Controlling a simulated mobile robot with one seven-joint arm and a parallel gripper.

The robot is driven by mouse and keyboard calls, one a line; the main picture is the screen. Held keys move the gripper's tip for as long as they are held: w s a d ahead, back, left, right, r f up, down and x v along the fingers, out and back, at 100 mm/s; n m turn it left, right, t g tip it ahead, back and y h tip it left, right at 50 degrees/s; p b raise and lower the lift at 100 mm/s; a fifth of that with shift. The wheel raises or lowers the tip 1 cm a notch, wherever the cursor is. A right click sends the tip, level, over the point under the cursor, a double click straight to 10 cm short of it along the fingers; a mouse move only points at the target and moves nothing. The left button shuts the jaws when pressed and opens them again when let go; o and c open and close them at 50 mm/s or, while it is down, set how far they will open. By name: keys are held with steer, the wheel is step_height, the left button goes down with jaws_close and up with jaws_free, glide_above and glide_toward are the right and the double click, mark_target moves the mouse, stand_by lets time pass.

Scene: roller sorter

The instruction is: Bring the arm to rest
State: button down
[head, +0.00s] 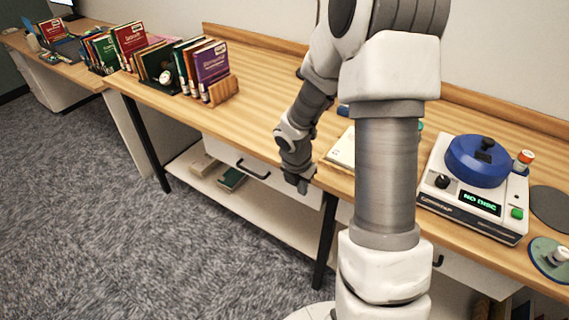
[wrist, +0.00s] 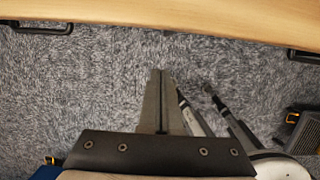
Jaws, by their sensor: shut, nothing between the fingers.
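My gripper (head: 300,186) hangs at the end of my arm in front of the wooden desk's front edge, close to a drawer. In the wrist view my gripper (wrist: 161,73) points down over the grey carpet, its two fingers together with nothing between them. My arm crosses the middle of the head view and hides part of the desk behind it.
The wooden desk (head: 262,100) carries books (head: 207,70) at left and a white machine (head: 473,200) reading "NO DISC" with a blue round top at right. A drawer handle (head: 252,170) sticks out near my gripper. The carpet (head: 130,235) at left is clear.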

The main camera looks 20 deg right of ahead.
steer(key=shift+r, duration=0.1)
steer(key=s+a+r+m+t, duration=0.1)
steer(key=s+r+m, duration=0.1)
steer(key=r+m, duration=0.3)
steer(key=s+a+r+m+h+p, duration=0.1)
steer(key=s+r+m, duration=0.15)
steer(key=r, duration=0.45)
steer(key=s+a+r+m+t, duration=0.1)
steer(key=s+r+m, duration=0.1)
steer(key=r+m, duration=0.4)
steer(key=s+a+r+m+t+y, duration=0.1)
steer(key=s+a+r+m, duration=0.2)
steer(key=s+r+m, duration=0.2)
steer(key=s+a+r+m+t+y+p, duration=0.1)
steer(key=s+a+r+m+y, duration=0.1)
steer(key=s+a+r+m, duration=0.2)
steer(key=shift+s+a+r+m, duration=0.25)
steer(key=shift+s+r+m, duration=0.5)
steer(key=shift+s+m, duration=0.85)
steer(key=shift+s+n, duration=0.2)
steer(key=shift+n, duration=0.05)
